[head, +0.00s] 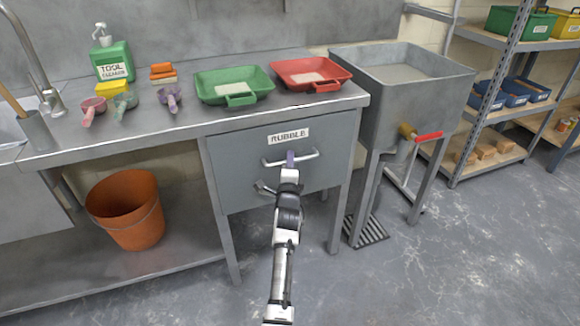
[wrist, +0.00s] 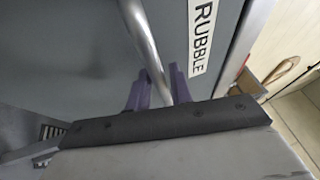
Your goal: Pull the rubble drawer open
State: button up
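The rubble drawer (head: 245,178) is a grey front under the bench, marked by a white RUBBLE label (head: 288,136) that also shows in the wrist view (wrist: 201,38). Its front looks flush with the bench frame, so the drawer appears closed. The drawer handle (head: 273,163) is a horizontal metal bar below the label; it crosses the wrist view as a pale bar (wrist: 142,32). My gripper (head: 290,157) is at the middle of the handle. Its purple fingers (wrist: 158,85) are close together on either side of the bar, shut on it. Exact finger contact is partly hidden.
Green (head: 211,97) and red trays (head: 342,72) stand on the bench above the drawer. An orange bucket (head: 125,212) sits on the shelf at left. A grey hopper (head: 385,105) with a red-handled valve stands at right. The floor in front is clear.

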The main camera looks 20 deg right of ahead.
jog(key=shift+w, duration=0.2)
grip_shut()
jog(key=shift+s, duration=0.15)
